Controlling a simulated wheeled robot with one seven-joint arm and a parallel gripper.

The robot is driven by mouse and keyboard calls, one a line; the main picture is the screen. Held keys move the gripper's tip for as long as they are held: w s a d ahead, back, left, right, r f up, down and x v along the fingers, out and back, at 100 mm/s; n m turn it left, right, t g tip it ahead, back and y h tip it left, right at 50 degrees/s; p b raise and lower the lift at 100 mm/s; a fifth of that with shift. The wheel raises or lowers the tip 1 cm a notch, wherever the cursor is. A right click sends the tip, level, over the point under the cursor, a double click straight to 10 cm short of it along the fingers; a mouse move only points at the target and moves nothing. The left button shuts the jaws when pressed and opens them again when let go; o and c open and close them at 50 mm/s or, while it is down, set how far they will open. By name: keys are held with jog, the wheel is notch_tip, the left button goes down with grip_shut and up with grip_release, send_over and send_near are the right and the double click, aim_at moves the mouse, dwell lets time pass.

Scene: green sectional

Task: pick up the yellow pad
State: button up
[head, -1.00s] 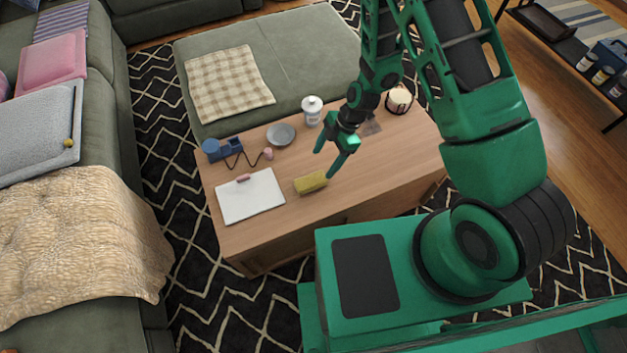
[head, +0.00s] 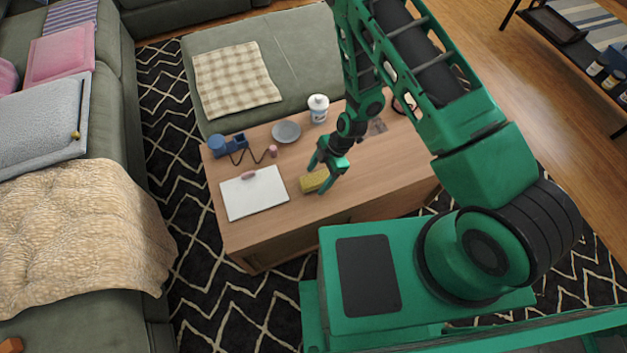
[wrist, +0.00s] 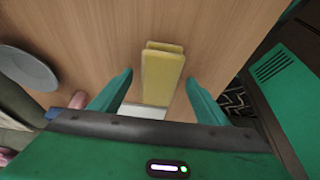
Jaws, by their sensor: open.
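The yellow pad (head: 314,181) lies on the wooden coffee table, just right of a white board. In the wrist view the yellow pad (wrist: 162,75) shows as a narrow upright-looking block between and slightly beyond the fingertips. My gripper (head: 322,176) is open, its two green fingers on either side of the pad in the head view. In the wrist view my gripper (wrist: 160,82) has a gap between each finger and the pad. Nothing is held. Whether the fingertips are level with the pad is hard to tell.
On the coffee table (head: 385,170) are a white board (head: 254,194), a grey plate (head: 286,132), a blue object (head: 228,145), a small pink cup (head: 273,151) and a white jar (head: 318,108).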

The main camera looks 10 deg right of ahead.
aim_at(311, 180)
jog(key=shift+a+f, duration=0.15)
jog(key=shift+f, duration=0.15)
jog(key=shift+c, duration=0.6)
jog(key=c, duration=1.1)
jog(key=shift+r, duration=0.1)
jog(key=shift+r, duration=0.8)
notch_tip(311, 180, up, 3)
jog(key=shift+f, duration=0.1)
jog(key=s+a+r, duration=0.6)
jog(key=s+a, duration=0.2)
jog(key=shift+s+r, duration=0.25)
